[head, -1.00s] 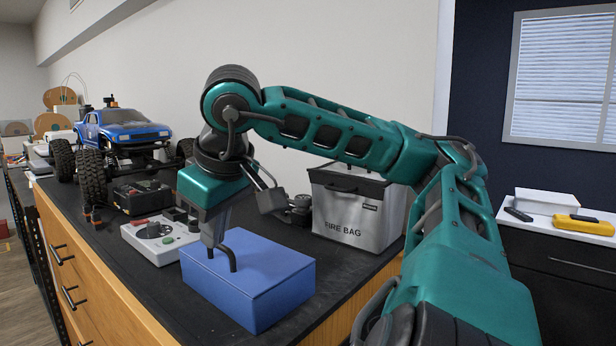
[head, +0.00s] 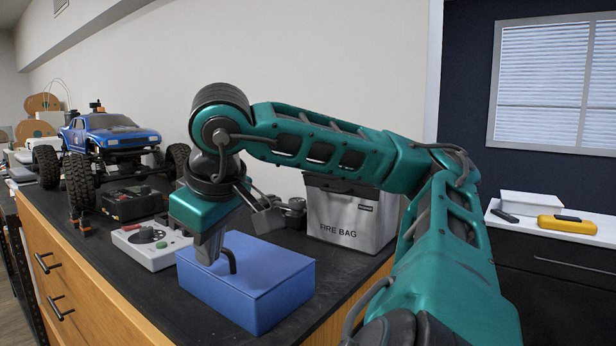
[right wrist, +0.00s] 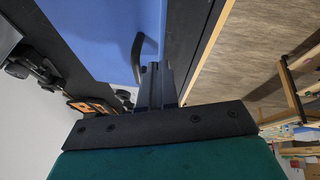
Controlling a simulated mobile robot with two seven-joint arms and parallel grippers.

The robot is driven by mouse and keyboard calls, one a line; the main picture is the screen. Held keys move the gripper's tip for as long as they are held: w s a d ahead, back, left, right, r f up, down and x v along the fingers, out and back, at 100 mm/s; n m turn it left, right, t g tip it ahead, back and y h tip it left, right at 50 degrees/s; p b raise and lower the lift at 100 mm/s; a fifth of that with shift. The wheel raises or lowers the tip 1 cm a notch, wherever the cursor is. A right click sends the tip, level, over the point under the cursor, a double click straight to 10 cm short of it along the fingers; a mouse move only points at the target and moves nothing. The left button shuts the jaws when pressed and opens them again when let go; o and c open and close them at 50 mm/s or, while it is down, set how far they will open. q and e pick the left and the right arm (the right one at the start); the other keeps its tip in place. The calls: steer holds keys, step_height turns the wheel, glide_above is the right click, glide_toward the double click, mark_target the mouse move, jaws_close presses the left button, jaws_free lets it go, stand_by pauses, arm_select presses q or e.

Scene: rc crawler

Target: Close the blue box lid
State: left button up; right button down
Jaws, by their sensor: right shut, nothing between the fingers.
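The blue box (head: 255,298) stands on the dark countertop, and its flat lid (head: 275,265) lies down on it, looking closed. A dark curved handle (head: 231,259) stands up on the lid near its left side. My right gripper (head: 210,256) is shut and empty, pointing down at the lid's left part beside the handle. In the right wrist view the shut fingers (right wrist: 155,85) are close to the handle (right wrist: 137,55) over the blue lid (right wrist: 98,25); I cannot tell whether they touch. My left gripper is in neither view.
A grey controller (head: 150,246) sits left of the box. The blue crawler truck (head: 110,133) stands farther back. A silver fire bag (head: 345,222) stands behind the box to the right. The counter's wooden front edge (head: 345,310) runs close by.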

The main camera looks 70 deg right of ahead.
stand_by(0.5)
step_height(320, 180, up, 6)
steer(key=p, duration=0.6)
steer(key=s+a+r, duration=0.1)
steer(key=a, duration=0.9)
steer(key=shift+a+r+b, duration=0.25)
steer(key=shift+b, duration=0.05)
